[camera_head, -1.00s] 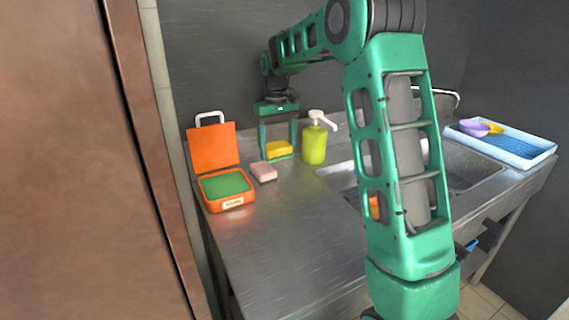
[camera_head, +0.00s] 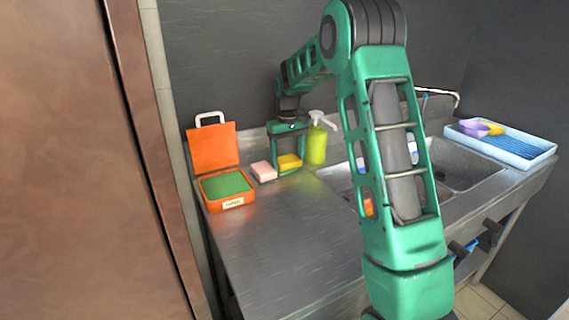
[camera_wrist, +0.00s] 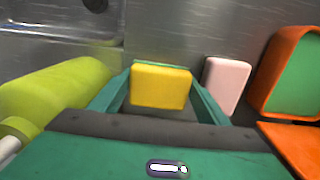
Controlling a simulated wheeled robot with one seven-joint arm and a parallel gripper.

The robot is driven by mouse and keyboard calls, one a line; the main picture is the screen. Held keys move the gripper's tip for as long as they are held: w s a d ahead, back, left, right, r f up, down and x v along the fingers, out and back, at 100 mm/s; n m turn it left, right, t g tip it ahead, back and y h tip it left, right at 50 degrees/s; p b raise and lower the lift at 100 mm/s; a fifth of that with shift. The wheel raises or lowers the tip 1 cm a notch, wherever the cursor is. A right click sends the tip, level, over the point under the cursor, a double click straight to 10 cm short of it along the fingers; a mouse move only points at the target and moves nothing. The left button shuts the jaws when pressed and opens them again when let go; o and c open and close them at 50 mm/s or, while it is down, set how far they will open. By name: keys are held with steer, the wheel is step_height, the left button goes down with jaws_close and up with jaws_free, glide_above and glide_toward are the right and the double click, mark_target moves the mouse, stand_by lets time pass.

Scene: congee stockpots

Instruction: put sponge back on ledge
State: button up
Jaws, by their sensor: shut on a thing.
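A yellow sponge (camera_head: 289,162) with a green layer is at the back of the steel counter, between a pink block and a green soap bottle. My gripper (camera_head: 288,168) is shut on it, pointing down with a finger on either side. In the wrist view the yellow sponge (camera_wrist: 160,86) sits between the two green fingers (camera_wrist: 160,100). Its underside is hidden, so I cannot tell whether it touches the surface. The back ledge (camera_head: 252,142) runs along the wall behind the sponge.
The pink block (camera_head: 263,171) is close on the left, with an open orange case (camera_head: 214,150) beyond it. The soap bottle (camera_head: 316,145) is close on the right. The sink (camera_head: 462,170) and a blue tray (camera_head: 515,147) lie further right. The front counter is clear.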

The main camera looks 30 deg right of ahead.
mark_target(287, 159)
steer(key=shift+f, duration=0.1)
steer(key=o, duration=0.9)
steer(key=shift+o, duration=0.2)
step_height(287, 159, up, 12)
steer(key=s+d+r+m, duration=0.2)
steer(key=s, duration=0.7)
steer(key=s+a+f+m, duration=0.1)
steer(key=s+f, duration=0.2)
steer(key=s, duration=0.8)
steer(key=s+a+f+m, duration=0.1)
steer(key=s+f+m, duration=0.1)
steer(key=s, duration=1)
steer(key=s+f+m, duration=0.1)
steer(key=s+f, duration=0.4)
steer(key=s, duration=0.7)
steer(key=shift+a+f, duration=0.1)
steer(key=shift+a, duration=0.3)
